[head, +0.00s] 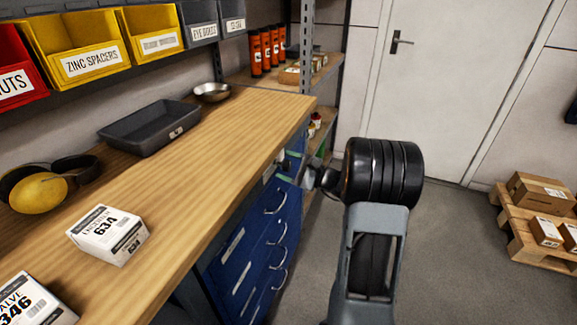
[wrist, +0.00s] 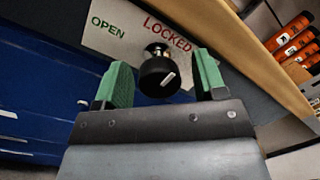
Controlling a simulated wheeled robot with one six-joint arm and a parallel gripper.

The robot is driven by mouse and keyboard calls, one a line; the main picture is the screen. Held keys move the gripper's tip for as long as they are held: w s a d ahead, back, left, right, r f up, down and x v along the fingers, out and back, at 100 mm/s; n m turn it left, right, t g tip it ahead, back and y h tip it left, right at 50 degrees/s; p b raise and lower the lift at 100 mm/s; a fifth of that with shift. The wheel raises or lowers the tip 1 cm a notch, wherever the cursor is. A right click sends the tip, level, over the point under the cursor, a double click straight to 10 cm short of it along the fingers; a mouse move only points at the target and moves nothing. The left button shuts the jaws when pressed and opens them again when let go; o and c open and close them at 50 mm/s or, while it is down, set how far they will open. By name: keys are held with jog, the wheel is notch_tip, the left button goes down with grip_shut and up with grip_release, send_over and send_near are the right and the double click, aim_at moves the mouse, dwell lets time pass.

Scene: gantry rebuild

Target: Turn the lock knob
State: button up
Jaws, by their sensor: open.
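The lock knob (wrist: 158,75) is a black round knob with a white mark on its face. It sits on a plate (wrist: 112,40) printed OPEN in green and LOCKED in red, on the blue drawer cabinet (wrist: 35,85). In the wrist view my gripper (wrist: 164,85) is open, with one green finger on each side of the knob and gaps showing between. In the head view my gripper (head: 290,165) is at the cabinet's upper corner, below the bench edge, and the knob is hard to make out there.
The wooden bench top (head: 190,140) overhangs just above the gripper. Drawer handles (head: 275,203) stick out below. A grey tray (head: 148,127), a white box (head: 108,235) and yellow ear defenders (head: 40,190) lie on the bench.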

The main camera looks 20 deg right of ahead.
jog(key=v, duration=1.3)
jog(key=shift+s+d+p, duration=0.25)
jog(key=shift+d+p, duration=0.05)
jog(key=shift+p, duration=0.1)
jog(key=shift+f, duration=0.1)
notch_tip(320, 180, down, 6)
jog(key=s+a+g+h, duration=0.1)
jog(key=s+a+g, duration=0.1)
jog(key=g, duration=0.2)
jog(key=s+a+r+n+g+h+p, duration=0.2)
jog(key=s+a+n+g+h+p, duration=0.1)
jog(key=s+a+n+g+p, duration=0.3)
jog(key=s+a+r+n+h+p, duration=0.1)
jog(key=a+r+n+h+p, duration=0.3)
jog(key=r, duration=0.7)
jog(key=s+a+r+n+h+p, duration=0.2)
jog(key=a+r+n+h+p, duration=0.2)
jog(key=a+r+n+p, duration=0.4)
notch_tip(320, 180, up, 4)
jog(key=shift+s+r+n+g+h+p, duration=0.3)
jog(key=shift+s+h+p, duration=0.1)
jog(key=shift+p, duration=0.3)
